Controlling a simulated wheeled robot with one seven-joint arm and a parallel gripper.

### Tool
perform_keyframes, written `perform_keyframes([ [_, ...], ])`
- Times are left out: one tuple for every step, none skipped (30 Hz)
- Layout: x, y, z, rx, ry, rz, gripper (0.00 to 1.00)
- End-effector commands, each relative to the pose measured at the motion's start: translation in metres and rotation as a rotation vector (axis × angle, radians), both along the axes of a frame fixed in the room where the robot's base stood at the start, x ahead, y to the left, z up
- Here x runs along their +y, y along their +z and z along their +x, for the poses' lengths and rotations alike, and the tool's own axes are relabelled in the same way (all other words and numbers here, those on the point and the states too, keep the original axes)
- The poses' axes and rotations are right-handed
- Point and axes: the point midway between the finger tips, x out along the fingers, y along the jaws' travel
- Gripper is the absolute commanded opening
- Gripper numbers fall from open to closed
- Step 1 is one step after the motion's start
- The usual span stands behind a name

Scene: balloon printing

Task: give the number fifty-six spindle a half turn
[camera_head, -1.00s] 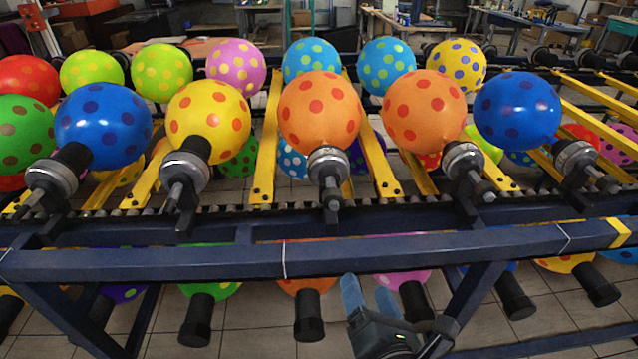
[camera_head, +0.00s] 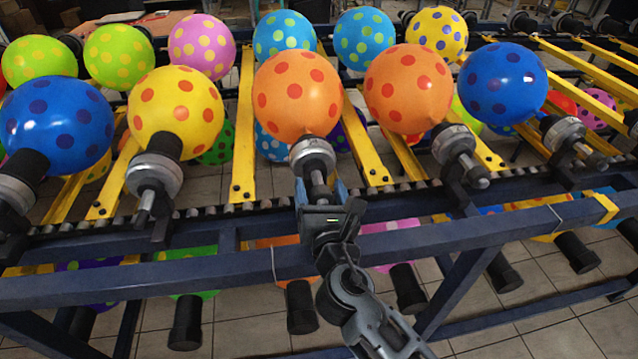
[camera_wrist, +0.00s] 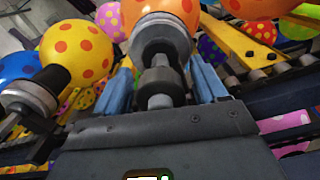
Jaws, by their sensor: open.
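A spindle (camera_head: 313,158) with a silver collar and dark shaft carries an orange balloon with red dots (camera_head: 297,95) in the middle of the front row. No number is legible on it. My gripper (camera_head: 321,190) is open, with its blue fingers on either side of this spindle's near shaft end. In the wrist view the same spindle (camera_wrist: 159,80) points straight at the gripper (camera_wrist: 165,92), its shaft between the two blue fingers. Gaps seem to show beside the shaft; contact cannot be told.
Neighbouring spindles stand left (camera_head: 153,177) with a yellow balloon and right (camera_head: 459,150) with another orange balloon. A dark blue rail (camera_head: 180,272) runs across below and in front of the row. Black-ended spindles hang under it.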

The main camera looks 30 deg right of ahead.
Motion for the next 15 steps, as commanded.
perform_keyframes([
  [-0.0014,0.0007,0.0046,0.000,0.000,0.000,0.71],
  [-0.0020,0.0008,0.0066,-0.001,0.000,0.001,0.71],
  [-0.0025,0.0006,0.0086,0.000,0.001,0.001,0.71],
  [-0.0029,0.0004,0.0098,0.000,0.001,0.001,0.71],
  [-0.0031,0.0001,0.0105,0.000,0.001,0.001,0.71],
  [-0.0035,-0.0002,0.0111,0.000,0.001,0.001,0.71],
  [-0.0035,-0.0003,0.0113,0.000,0.001,0.001,0.71],
  [-0.0035,-0.0003,0.0114,0.000,0.001,0.001,0.71],
  [-0.0036,-0.0004,0.0113,0.000,0.001,0.001,0.71],
  [-0.0036,-0.0004,0.0112,0.000,0.001,0.001,0.71],
  [-0.0036,-0.0003,0.0112,0.000,0.001,0.001,0.71],
  [-0.0036,-0.0003,0.0112,0.000,0.001,0.001,0.71],
  [-0.0036,-0.0003,0.0111,0.000,0.001,0.001,0.71],
  [-0.0036,-0.0003,0.0111,0.000,0.001,0.001,0.68],
  [-0.0037,-0.0003,0.0111,0.000,0.001,0.001,0.64],
])
